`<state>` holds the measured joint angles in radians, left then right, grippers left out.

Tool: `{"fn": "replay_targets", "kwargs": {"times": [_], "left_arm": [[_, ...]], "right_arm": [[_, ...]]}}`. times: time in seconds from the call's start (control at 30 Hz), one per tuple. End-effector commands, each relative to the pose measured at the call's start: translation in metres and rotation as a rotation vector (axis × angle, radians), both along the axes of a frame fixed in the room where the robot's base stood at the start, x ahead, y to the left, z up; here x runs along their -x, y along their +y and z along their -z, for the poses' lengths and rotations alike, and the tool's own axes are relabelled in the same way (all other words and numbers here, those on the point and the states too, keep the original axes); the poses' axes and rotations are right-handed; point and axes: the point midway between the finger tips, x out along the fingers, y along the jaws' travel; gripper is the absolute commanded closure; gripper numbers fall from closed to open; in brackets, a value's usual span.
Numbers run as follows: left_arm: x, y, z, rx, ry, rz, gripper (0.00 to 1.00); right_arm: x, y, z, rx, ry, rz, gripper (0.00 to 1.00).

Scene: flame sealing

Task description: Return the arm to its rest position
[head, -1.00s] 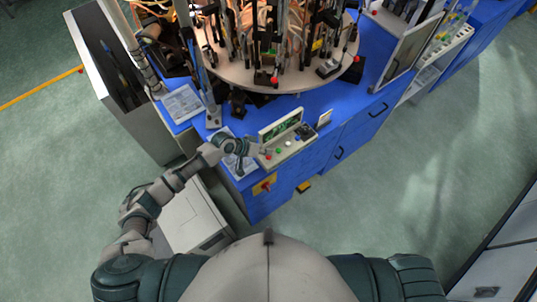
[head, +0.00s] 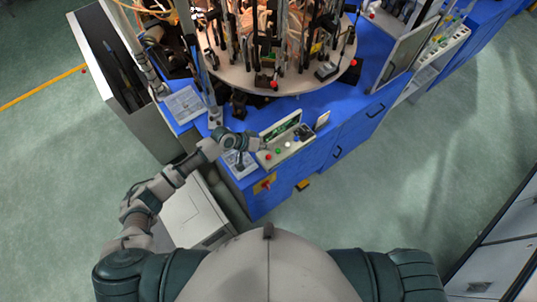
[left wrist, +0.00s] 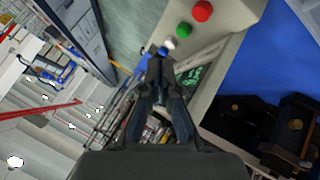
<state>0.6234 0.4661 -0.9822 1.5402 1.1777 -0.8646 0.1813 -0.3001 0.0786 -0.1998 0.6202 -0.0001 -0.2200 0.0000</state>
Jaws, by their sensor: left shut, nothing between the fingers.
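My left arm reaches in from the left, and its gripper (head: 262,144) is just left of the button box (head: 293,149) on the blue machine. The fingers (left wrist: 160,60) are shut with nothing between them, and they point toward the box in the left wrist view. The box carries a red button (left wrist: 202,11), a green button (left wrist: 184,30), a white button (left wrist: 170,44) and a blue button. A small screen (left wrist: 195,75) stands beside them. I cannot tell whether the fingertips touch the box. My right gripper is not in view.
A round turntable (head: 290,85) crowded with tall fixtures stands on the blue machine. A grey cabinet (head: 195,215) is under my left arm. A white-and-dark unit (head: 120,90) stands at the left. Green floor to the right is open.

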Motion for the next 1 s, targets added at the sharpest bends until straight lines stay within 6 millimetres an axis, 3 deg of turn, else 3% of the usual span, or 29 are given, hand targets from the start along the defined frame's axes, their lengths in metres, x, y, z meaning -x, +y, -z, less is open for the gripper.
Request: {"fn": "replay_targets", "kwargs": {"times": [0.77, 0.87, 1.0], "left_arm": [[0.004, -0.002, 0.002, -0.001, 0.0, 0.005, 1.0], [0.022, -0.011, 0.005, 0.0, -0.006, 0.031, 1.0], [0.069, -0.025, 0.01, -0.015, -0.037, 0.078, 1.0]], "right_arm": [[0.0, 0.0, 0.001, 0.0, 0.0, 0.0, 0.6], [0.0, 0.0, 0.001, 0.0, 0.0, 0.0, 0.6], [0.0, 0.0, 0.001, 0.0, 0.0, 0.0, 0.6]]}}
